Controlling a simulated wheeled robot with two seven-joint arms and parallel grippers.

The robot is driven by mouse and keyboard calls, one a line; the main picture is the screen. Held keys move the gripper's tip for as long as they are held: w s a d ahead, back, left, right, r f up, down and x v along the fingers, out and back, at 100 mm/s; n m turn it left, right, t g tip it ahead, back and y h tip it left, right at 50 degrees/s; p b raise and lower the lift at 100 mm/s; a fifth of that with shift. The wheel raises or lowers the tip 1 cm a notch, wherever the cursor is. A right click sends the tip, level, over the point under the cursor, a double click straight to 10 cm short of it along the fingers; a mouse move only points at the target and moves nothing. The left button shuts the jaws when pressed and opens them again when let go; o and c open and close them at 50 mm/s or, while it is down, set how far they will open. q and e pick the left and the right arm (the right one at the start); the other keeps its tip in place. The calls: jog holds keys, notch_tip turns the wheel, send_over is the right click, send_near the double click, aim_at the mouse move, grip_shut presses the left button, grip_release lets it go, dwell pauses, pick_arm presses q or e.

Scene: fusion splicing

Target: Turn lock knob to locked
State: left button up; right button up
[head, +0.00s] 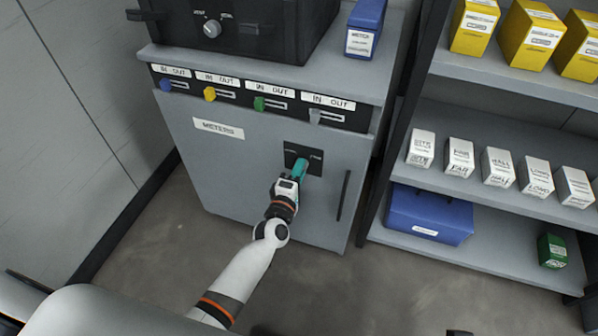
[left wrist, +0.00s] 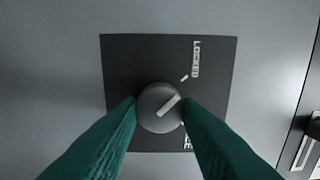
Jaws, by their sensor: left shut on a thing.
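The lock knob (left wrist: 160,108) is a round dark grey knob on a black plate (left wrist: 125,60) that also shows on the cabinet door in the head view (head: 291,148). Its white pointer line slants up and to the right in the left wrist view. The word LOCKED and a white tick (left wrist: 184,78) stand above and right of the knob. A second label below right is mostly hidden by a finger. My left gripper (head: 302,166) has teal fingers, shut on the knob, one on each side (left wrist: 160,112). In the head view the gripper hides the knob.
The grey METERS cabinet (head: 240,175) has a vertical door handle (head: 343,195) right of the plate. Coloured levers line its top panel. A shelf rack (head: 490,190) with boxes and a blue case (head: 430,213) stands at the right. The floor in front is clear.

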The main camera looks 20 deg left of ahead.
dwell(0.3)
pick_arm(q)
jog(key=o, duration=1)
jog(key=s+p, duration=0.2)
jog(key=s, duration=1)
jog(key=shift+a, duration=0.2)
pick_arm(e)
jog(key=shift+w, duration=0.4)
